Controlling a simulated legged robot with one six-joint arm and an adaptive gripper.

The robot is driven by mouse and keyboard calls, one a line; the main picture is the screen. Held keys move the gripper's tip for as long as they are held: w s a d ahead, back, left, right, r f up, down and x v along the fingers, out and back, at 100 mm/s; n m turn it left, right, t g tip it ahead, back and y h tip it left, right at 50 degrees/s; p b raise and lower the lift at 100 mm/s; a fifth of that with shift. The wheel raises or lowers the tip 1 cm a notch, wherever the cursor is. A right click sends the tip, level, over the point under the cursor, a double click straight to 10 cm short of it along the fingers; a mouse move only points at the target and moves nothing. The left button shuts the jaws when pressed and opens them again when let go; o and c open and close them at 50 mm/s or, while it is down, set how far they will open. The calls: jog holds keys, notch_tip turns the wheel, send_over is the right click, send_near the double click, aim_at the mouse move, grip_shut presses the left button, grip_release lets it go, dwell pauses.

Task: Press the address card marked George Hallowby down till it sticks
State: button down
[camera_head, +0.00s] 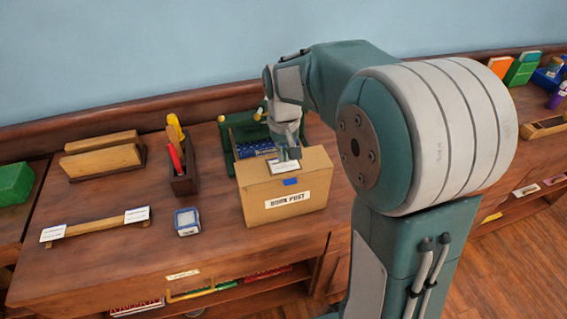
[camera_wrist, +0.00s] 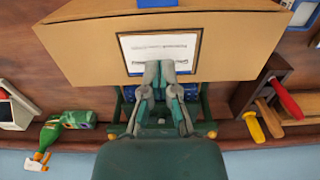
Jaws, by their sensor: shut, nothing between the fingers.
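A cardboard box (camera_head: 262,208) marked BOOK POST stands on the wooden counter. A white address card (camera_wrist: 140,45) lies inside a dark-outlined frame on the box top; its print is too small to read. The card also shows partly in the head view (camera_head: 283,168). My gripper (camera_wrist: 167,70) is shut and empty, its fingertips over the card's lower edge in the wrist view. I cannot tell whether the tips touch the card. Two other white cards lie on a low wooden rack, one at its left end (camera_head: 53,233) and one at its right end (camera_head: 137,215).
A green stand (camera_head: 232,135) is close behind the box. A tool holder (camera_head: 184,183) with red and yellow handles and a small blue-and-white container (camera_head: 187,222) stand to its left. The counter (camera_head: 130,262) in front is clear.

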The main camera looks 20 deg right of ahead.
aim_at(284, 165)
jog(key=shift+f, duration=0.65)
dwell(0.8)
jog(key=shift+r, duration=3.5)
jog(key=shift+s+r, duration=0.2)
jog(key=shift+s, duration=0.05)
jog(key=s+r+t, duration=0.2)
jog(key=s+t, duration=0.3)
jog(key=s, duration=1.5)
jog(key=shift+s+r+t, duration=0.25)
jog(key=shift+r+t, duration=0.05)
jog(key=shift+r, duration=0.05)
